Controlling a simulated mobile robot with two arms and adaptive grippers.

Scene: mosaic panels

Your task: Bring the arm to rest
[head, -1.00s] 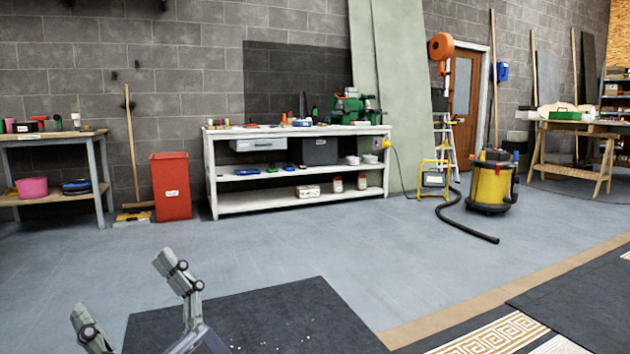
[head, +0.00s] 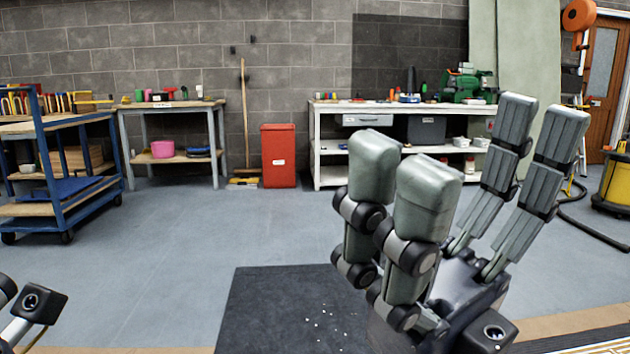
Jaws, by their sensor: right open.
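My right gripper (head: 465,155) stands large at the right of the head view, with its grey fingers pointing up. The fingers are spread apart, and I see nothing held between them. The gripper is raised in front of the dark floor mat (head: 265,300) and hides part of it. It also covers part of the white workbench (head: 335,160) behind. At the lower left edge a small black and silver part of my left arm shows; the fingers of my left gripper are outside the picture.
A blue trolley (head: 60,220) stands at the left. A wooden-topped table (head: 125,108), a red bin (head: 279,158) and a broom (head: 244,110) stand along the brick wall. A yellow vacuum (head: 616,188) is at the right edge. The grey floor between is clear.

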